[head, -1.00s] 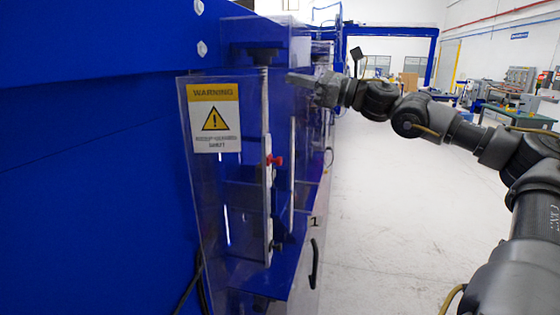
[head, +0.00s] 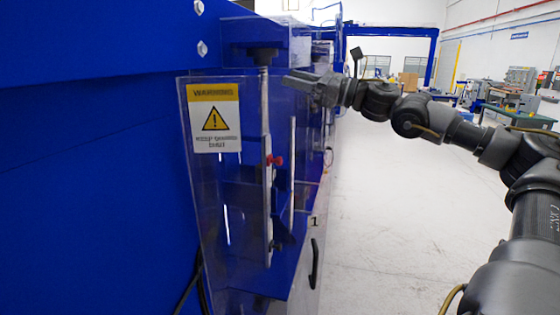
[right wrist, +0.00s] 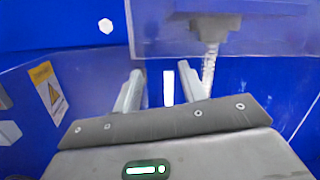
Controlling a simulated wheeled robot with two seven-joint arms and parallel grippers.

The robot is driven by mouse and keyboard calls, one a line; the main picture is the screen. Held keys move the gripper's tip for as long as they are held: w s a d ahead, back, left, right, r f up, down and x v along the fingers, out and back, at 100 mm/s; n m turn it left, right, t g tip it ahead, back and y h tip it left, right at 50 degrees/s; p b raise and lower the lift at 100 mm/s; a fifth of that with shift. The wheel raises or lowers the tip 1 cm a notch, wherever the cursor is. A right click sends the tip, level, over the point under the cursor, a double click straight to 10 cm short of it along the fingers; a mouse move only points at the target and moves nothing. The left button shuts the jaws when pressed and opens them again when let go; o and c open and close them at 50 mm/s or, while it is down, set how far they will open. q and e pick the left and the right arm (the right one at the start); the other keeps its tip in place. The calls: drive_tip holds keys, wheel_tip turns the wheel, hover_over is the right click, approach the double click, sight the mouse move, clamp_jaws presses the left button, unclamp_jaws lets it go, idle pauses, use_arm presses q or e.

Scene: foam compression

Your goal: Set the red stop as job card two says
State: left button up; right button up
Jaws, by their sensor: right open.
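The red stop (head: 275,160) is a small red knob on an upright pale rail (head: 268,200) behind a clear guard. It sits partway up the rail, below the black fitting (head: 263,57) at the top. My right gripper (head: 297,80) is open and empty, above and slightly right of the red stop and apart from it. In the right wrist view its two fingers (right wrist: 160,90) stand apart with nothing between them. The red stop does not show there. No job card is readable in these frames. My left gripper is out of view.
The clear guard (head: 225,185) carries a yellow warning sign (head: 214,118) and a black handle (head: 314,262), with a number 1 label (head: 313,222) above the handle. A big blue machine wall (head: 90,180) fills the left. Open floor (head: 400,230) lies to the right.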

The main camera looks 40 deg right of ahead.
drive_tip(key=b+v, duration=0.9)
drive_tip(key=v, duration=0.1)
drive_tip(key=shift+s+d+b, duration=0.2)
drive_tip(key=shift+s+b, duration=0.1)
drive_tip(key=shift+b, duration=0.05)
idle(0.6)
